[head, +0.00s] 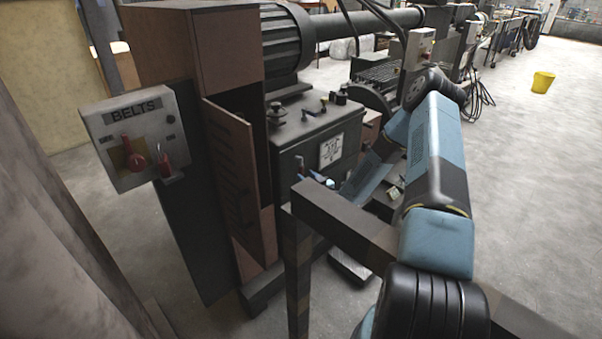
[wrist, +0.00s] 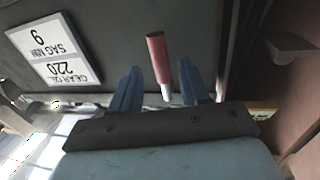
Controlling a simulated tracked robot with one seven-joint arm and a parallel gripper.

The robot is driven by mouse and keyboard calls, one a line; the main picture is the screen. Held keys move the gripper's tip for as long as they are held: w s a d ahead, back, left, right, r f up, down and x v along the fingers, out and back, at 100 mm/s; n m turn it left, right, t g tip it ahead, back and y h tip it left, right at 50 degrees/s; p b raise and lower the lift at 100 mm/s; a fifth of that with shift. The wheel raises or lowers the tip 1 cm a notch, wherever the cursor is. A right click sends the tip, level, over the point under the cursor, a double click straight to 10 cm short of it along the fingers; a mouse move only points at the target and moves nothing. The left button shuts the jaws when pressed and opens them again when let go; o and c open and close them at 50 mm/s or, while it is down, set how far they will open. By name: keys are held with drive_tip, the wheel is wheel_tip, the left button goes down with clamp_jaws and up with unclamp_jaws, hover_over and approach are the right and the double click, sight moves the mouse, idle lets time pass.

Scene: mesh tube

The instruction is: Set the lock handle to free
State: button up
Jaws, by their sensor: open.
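In the wrist view a red rod-like handle with a pale end (wrist: 156,55) stands out by the dark machine face; it looks like the lock handle, though no label by it names it. My gripper (wrist: 158,70) is open, with one blue finger on each side of the handle in the picture. I see no clear contact, and the depth between fingers and handle is hard to judge. In the head view my gripper (head: 320,181) is small and partly hidden, low at the dark machine housing (head: 335,127).
A grey BELTS box (head: 140,130) with red controls is at the left. An open brown door (head: 230,185) stands close left of my gripper. A dark rail (head: 345,225) crosses in front of the machine. A gear oil label (wrist: 62,47) is on the machine face. Open floor lies right.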

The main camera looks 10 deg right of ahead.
sight(302, 173)
drive_tip(key=shift+x, duration=2.45)
drive_tip(key=shift+c, duration=0.2)
clamp_jaws()
